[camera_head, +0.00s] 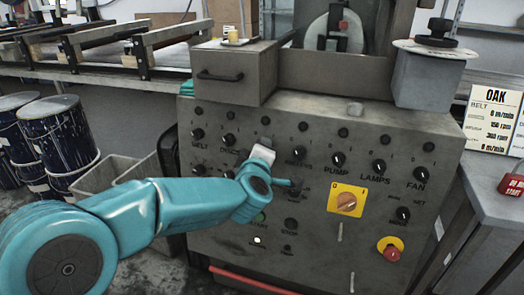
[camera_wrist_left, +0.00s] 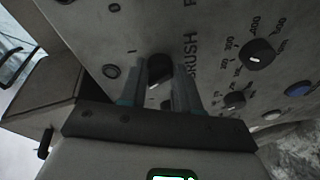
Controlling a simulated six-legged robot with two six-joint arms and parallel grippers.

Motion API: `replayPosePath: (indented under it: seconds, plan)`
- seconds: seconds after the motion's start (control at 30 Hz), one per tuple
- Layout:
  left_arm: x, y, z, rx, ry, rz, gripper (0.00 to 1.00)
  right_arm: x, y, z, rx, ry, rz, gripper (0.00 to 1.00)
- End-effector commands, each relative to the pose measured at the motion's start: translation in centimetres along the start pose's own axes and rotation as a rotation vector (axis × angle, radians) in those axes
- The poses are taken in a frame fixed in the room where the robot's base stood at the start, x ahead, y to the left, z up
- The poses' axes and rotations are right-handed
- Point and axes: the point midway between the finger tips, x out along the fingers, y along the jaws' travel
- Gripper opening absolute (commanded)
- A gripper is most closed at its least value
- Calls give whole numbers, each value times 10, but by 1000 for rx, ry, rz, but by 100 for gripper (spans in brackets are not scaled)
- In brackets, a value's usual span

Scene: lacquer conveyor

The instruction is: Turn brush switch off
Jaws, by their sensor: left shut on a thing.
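The control panel (camera_head: 320,215) is a worn grey metal face with rows of black rotary knobs and printed labels. My left gripper (camera_head: 263,150) reaches in from the left against its upper middle, between the belt-side knobs and the pump knob. In the left wrist view, the black brush switch knob (camera_wrist_left: 160,69) with a white mark sits between the two fingers of my left gripper (camera_wrist_left: 158,92), beside the printed word BRUSH. The fingers are shut on this knob. My gripper and arm hide the knob in the head view. My right gripper does not show.
Close by are the pump knob (camera_head: 338,159), lamps knob (camera_head: 379,167) and fan knob (camera_head: 420,174). A yellow-plated orange switch (camera_head: 346,202) and a red emergency button (camera_head: 391,254) lie lower right. A grey box (camera_head: 234,75) stands above the panel. Blue drums (camera_head: 62,135) stand left.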

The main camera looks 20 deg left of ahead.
Motion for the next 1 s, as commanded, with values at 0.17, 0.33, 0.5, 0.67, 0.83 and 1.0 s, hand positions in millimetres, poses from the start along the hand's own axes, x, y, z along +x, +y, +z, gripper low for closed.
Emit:
replayPosePath:
  seconds: [0.17,0.33,0.5,0.67,0.83,1.0]
  plan:
    - [0,-1,0,-1,-1,-2,52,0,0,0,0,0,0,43]
    - [0,0,0,0,0,-1,57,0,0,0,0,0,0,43]
    - [-2,0,0,1,0,0,57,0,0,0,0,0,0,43]
    - [-22,2,-1,2,-1,0,57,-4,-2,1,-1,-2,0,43]
    - [-66,4,-1,2,-3,2,57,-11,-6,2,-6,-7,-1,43]
    - [-111,3,0,1,-4,2,57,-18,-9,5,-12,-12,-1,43]
